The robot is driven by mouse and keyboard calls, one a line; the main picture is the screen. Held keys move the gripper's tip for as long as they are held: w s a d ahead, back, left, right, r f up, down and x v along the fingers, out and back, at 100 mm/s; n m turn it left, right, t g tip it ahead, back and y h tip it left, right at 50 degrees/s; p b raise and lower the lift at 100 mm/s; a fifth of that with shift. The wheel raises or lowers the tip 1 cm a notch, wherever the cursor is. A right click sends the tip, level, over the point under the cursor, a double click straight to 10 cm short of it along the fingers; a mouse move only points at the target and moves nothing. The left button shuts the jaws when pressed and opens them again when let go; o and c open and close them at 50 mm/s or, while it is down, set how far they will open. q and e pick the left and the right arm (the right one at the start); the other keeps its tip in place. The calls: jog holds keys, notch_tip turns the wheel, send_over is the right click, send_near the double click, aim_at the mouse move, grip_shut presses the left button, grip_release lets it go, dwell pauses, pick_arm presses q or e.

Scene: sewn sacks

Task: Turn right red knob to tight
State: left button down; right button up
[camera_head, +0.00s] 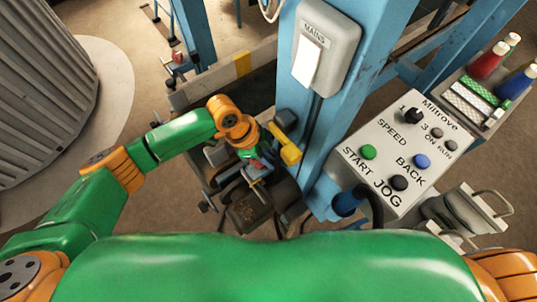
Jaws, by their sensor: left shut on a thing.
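My left gripper (257,174) reaches down into the machinery at the foot of the blue post, left of the control box. It is shut on a small red part, which I take for the right red knob; the gripper and wrist hide most of it. How far the knob is turned cannot be seen. My right gripper is not in view.
A yellow block (288,152) sits just right of my left wrist. The blue post (338,105) carries a grey MAINS switch box (326,45). The control box (397,150) with several buttons stands to the right. Thread spools (488,62) lie in a tray at far right.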

pick_arm(q)
jog(key=m+b, duration=0.1)
jog(key=m, duration=0.1)
jog(key=m+g+b, duration=0.1)
jog(key=m+b, duration=0.1)
jog(key=m, duration=0.1)
jog(key=shift+s+a+m+g+y, duration=0.1)
jog(key=shift+s+m+g+y, duration=0.2)
jog(key=shift+s+g, duration=0.1)
jog(key=shift+s+a+r+m+g+y+b, duration=0.15)
jog(key=shift+m+g+y+b, duration=0.2)
jog(key=shift+m+b, duration=0.65)
jog(key=shift+s+a+m+g+y+b, duration=0.15)
jog(key=shift+m+g+y+b, duration=0.2)
jog(key=shift+m, duration=1.15)
jog(key=c, duration=0.9)
grip_release()
jog(key=shift+a, duration=0.1)
jog(key=shift+o, duration=0.2)
jog(key=b+v, duration=0.2)
jog(key=v, duration=0.4)
jog(key=shift+w+a+r, duration=0.1)
jog(key=shift+w, duration=0.1)
jog(key=shift+r, duration=0.35)
